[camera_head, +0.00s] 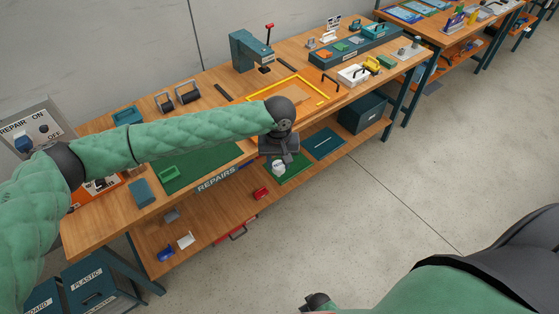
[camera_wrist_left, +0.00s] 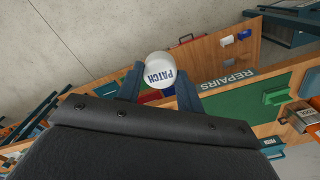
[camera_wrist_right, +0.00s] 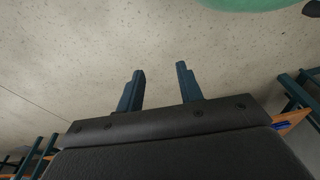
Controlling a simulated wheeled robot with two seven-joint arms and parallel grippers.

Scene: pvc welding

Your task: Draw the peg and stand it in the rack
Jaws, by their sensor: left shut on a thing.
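My left gripper (camera_head: 278,156) is shut on a white round pot (camera_head: 279,169) marked PATCH, held out in front of the bench's front edge. In the left wrist view the pot (camera_wrist_left: 160,66) sits between the two fingertips (camera_wrist_left: 158,88). My right gripper (camera_wrist_right: 158,82) is open and empty, with only bare floor behind its fingers. I cannot make out for certain which thing is the peg or the rack. A white block (camera_head: 353,75) with a yellow item (camera_head: 372,64) beside it stands toward the bench's right end.
On top are a teal press (camera_head: 248,50), a yellow frame (camera_head: 322,99), a green mat (camera_head: 200,174) and a teal tray (camera_head: 385,42). A red item (camera_head: 261,193) lies on the shelf.

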